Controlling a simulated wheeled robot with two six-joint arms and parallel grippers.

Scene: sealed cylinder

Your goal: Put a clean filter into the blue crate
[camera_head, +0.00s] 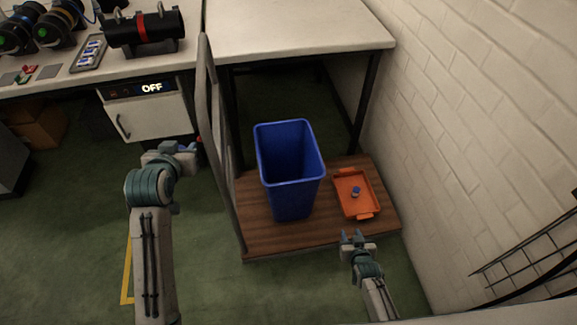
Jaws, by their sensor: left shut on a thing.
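The blue crate (292,182) stands upright on a wooden platform, its open top facing up; I see nothing inside it. My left gripper (183,148) is to the left of the crate, beyond the platform's metal rail. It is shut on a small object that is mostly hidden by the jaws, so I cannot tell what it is. My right gripper (353,236) is empty, its fingers apart, near the platform's front edge. A small blue and white cylinder (356,191) sits in an orange tray (345,206). Several similar small cylinders (92,47) are in a grey tray (76,67) on the bench.
The platform's upright rail (217,150) stands between my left gripper and the crate. A black cylinder with a red band (141,27) lies on the bench. A white table (290,30) is behind, a brick wall (480,130) and wire rack (530,255) at right.

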